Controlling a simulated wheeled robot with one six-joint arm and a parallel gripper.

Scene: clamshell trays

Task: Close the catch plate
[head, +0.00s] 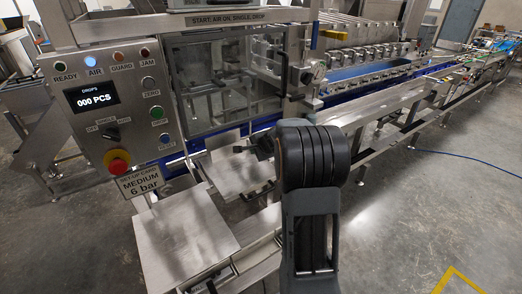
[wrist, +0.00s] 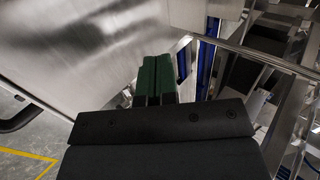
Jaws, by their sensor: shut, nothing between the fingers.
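A bare metal plate (head: 222,168), which looks like the catch plate, sticks out below the clear-windowed chamber in the head view. It lies nearly flat; its hinge and far edge are not clear. My gripper (head: 241,148) is above the plate's right part, partly hidden by my dark arm. In the wrist view my gripper (wrist: 158,62) shows two green fingers together, with nothing between them. A broad brushed metal sheet (wrist: 85,50) fills the upper left there, beside the fingers. I cannot tell whether they touch it.
A control panel (head: 111,110) with lamps, a red stop button (head: 118,163) and a display reading 000 PCS stands at left. A flat metal table (head: 185,225) is at lower left. A long conveyor (head: 385,100) runs to the upper right. Open floor (head: 430,210) lies at right.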

